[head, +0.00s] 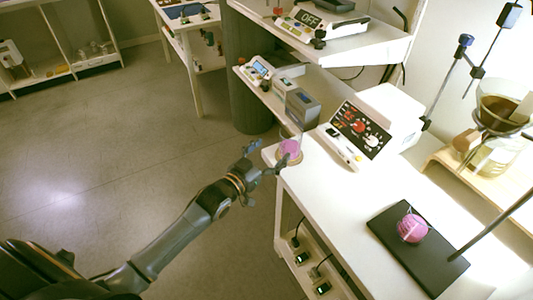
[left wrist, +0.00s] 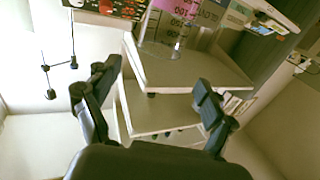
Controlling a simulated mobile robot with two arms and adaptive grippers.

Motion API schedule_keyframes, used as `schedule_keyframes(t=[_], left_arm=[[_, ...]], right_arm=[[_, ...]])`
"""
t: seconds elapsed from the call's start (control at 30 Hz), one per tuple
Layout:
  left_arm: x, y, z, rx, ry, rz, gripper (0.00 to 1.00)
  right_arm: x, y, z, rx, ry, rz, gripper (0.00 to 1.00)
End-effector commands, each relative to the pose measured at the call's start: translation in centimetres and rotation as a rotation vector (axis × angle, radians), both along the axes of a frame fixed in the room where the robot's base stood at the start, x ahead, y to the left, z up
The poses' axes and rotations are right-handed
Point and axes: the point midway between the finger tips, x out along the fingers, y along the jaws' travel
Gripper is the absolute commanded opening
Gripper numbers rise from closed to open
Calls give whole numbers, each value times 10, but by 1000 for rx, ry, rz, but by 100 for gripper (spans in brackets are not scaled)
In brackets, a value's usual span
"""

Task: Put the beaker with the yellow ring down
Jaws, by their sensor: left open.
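A clear beaker with pink liquid (head: 290,147) stands at the far left corner of the white bench (head: 340,200). A tan-yellow band shows around its base in the head view. In the left wrist view the beaker (left wrist: 168,32), with dark graduation marks, stands at the top, near the bench edge. My left gripper (head: 270,166) is open and empty, just left of and in front of the beaker. In the left wrist view its fingers (left wrist: 152,103) are spread wide, with the beaker beyond them and apart. My right gripper is not in view.
A white device with a dark panel (head: 361,130) stands right of the beaker. A round pink-filled vessel (head: 412,228) sits on a black stand base (head: 390,237). Grey box devices (head: 302,108) stand on a shelf behind. The floor (head: 120,160) left of the bench is clear.

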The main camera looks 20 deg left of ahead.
Motion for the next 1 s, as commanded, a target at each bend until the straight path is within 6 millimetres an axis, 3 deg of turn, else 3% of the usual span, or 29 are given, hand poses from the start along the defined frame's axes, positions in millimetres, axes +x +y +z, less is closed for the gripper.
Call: schedule_keyframes(t=[0.2,0.43,0.57,0.67,0.77,0.8,0.87,0.9,0.97,1.0], left_arm=[[-18,5,0,0,0,0,83],[-19,5,0,0,0,0,83],[-20,10,-24,9,45,17,83],[-28,21,-83,35,155,55,83],[-54,33,-172,81,327,101,83],[-71,38,-210,102,403,117,83],[-101,43,-264,132,519,135,83],[-124,45,-298,153,595,143,83],[-163,46,-345,182,709,151,83],[-193,46,-375,202,786,153,83]], right_arm=[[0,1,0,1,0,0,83],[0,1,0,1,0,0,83],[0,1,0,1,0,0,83],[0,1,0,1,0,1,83],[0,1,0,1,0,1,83],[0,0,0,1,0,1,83],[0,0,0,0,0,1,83],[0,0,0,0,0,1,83],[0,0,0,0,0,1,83],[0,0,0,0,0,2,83]])
